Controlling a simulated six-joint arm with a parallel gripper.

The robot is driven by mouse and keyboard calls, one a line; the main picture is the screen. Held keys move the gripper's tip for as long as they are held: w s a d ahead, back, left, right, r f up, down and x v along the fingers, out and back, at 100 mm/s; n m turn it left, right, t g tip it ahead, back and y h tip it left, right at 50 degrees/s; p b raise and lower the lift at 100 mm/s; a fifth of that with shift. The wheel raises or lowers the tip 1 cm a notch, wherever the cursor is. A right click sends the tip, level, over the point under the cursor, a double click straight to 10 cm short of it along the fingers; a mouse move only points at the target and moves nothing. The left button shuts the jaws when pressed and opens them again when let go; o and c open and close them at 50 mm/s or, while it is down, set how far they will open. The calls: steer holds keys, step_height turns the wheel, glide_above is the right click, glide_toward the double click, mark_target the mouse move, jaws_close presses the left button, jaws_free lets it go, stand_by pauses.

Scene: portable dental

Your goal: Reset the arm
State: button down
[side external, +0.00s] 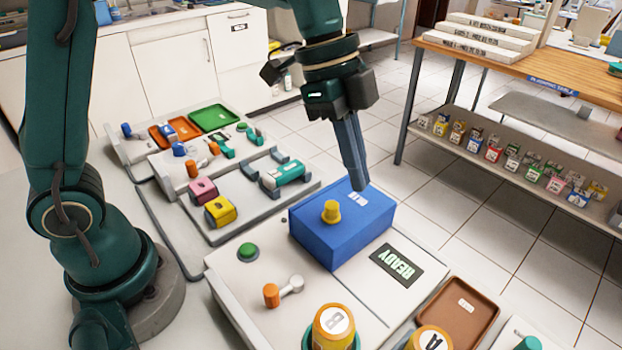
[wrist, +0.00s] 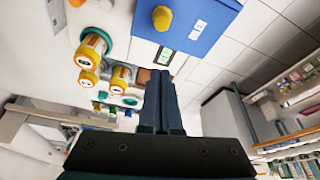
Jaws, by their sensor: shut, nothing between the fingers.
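My gripper (side external: 358,184) hangs from my green arm above the blue box (side external: 345,240), its long dark fingers together and empty. In the side external view the fingertips appear just over the far right part of the box; the exact gap is hard to tell. The closed fingers also show in the wrist view (wrist: 160,75). The blue box has a yellow knob (side external: 331,211) and a white label on top; it also shows in the wrist view (wrist: 196,22).
A white panel (side external: 240,285) under the box bears a READY display (side external: 396,266), a green button (side external: 248,251), an orange-tipped lever (side external: 272,294) and yellow-topped canisters (side external: 333,325). Trays and small blocks lie at left. A planning table (side external: 520,65) stands at right.

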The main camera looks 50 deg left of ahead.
steer(key=s+a+r+n+t+y, duration=0.1)
steer(key=s+a+r+n+t, duration=0.2)
steer(key=s+a+r, duration=0.3)
steer(key=s+a+f+n+y, duration=0.1)
steer(key=s+a+f+n, duration=0.1)
steer(key=s+n, duration=0.2)
steer(key=s+a+f+n+t+y, duration=0.1)
steer(key=s+a+f+n, duration=0.1)
steer(key=n, duration=0.6)
steer(key=shift+s+a+f+t+y, duration=0.2)
steer(key=shift+s+f+t+y, duration=0.15)
steer(key=shift+s+f, duration=0.5)
